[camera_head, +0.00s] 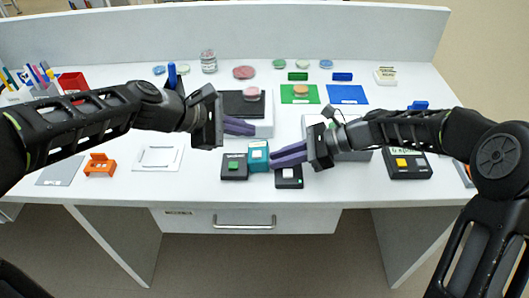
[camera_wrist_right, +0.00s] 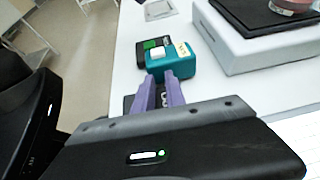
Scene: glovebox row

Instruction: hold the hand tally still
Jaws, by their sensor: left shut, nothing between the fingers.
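A small teal box with a white button (camera_head: 258,153), likely the hand tally, stands upright near the table's front edge. It also shows in the right wrist view (camera_wrist_right: 190,58), with a pale label on top. My right gripper (camera_head: 274,158) has its purple fingers slightly apart, their tips right at the teal box. The box is wider than the gap and is not between them; I cannot tell whether they touch it. The fingers also show in the wrist view (camera_wrist_right: 160,78). My left gripper (camera_head: 254,129) is shut and empty, above and behind the teal box.
A black box with a green button (camera_head: 233,172) stands left of the teal box. A black device with a white square (camera_head: 288,183) lies below my right fingers. A light block with a dark top (camera_head: 265,128) stands behind. Bare tabletop shows at the left (camera_head: 210,185).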

